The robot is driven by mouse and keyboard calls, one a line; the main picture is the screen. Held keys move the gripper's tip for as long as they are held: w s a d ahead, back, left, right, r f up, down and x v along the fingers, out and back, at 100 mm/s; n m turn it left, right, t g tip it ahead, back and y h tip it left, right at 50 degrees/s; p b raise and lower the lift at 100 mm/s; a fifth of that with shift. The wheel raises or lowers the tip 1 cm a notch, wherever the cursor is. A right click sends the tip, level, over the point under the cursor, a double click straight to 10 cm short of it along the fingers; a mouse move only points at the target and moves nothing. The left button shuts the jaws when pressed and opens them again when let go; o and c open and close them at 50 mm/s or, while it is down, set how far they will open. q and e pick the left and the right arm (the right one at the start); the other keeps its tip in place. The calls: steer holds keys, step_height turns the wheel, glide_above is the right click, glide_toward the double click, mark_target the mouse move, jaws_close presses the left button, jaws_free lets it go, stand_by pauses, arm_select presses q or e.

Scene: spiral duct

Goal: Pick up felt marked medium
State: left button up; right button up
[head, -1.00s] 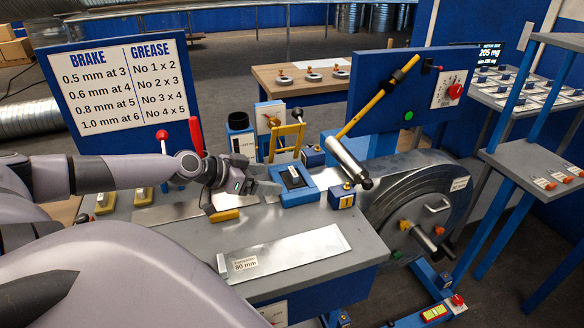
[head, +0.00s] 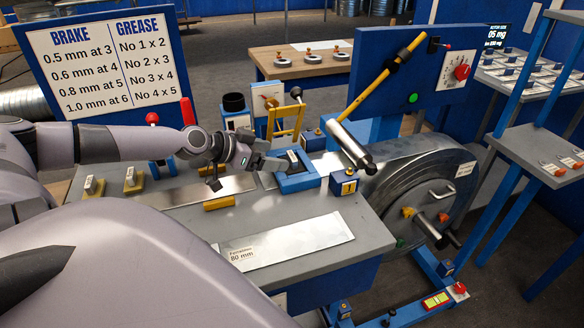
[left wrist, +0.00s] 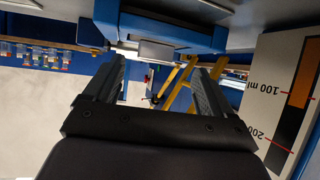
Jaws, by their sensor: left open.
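No label reading medium is legible, so I cannot tell for sure which thing is the felt. A dark block with a small pale label (head: 293,161) sits in a blue holder (head: 298,182) on the grey bench. My left gripper (head: 271,165) is open at the left side of this holder, fingers pointing right towards it. In the left wrist view the open gripper (left wrist: 158,74) has a grey block (left wrist: 157,52) beyond and between its fingertips, against a blue body (left wrist: 185,35). Nothing is held. My right gripper is not in view.
A yellow frame (head: 297,108) and a dark-topped blue canister (head: 235,105) stand behind the holder. A blue block (head: 343,183) and a rod with a yellow handle (head: 368,92) are to its right. A metal strip (head: 290,240) lies in front.

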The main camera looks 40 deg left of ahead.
mark_target(291, 156)
arm_select(q)
steer(key=shift+w+d+f+b, duration=0.15)
steer(key=shift+w+b, duration=0.2)
steer(key=shift+b, duration=0.4)
steer(key=shift+w+d+f+b, duration=0.15)
steer(key=shift+w+b, duration=0.15)
steer(key=shift+b, duration=0.45)
steer(key=shift+w+d+r, duration=0.1)
steer(key=shift+w+d, duration=0.05)
steer(key=shift+w+d+b, duration=0.3)
steer(key=shift+w+b, duration=0.05)
steer(key=shift+w, duration=0.45)
steer(key=shift+w+d+f, duration=0.2)
steer(key=shift+w+f, duration=0.4)
steer(key=c, duration=1.1)
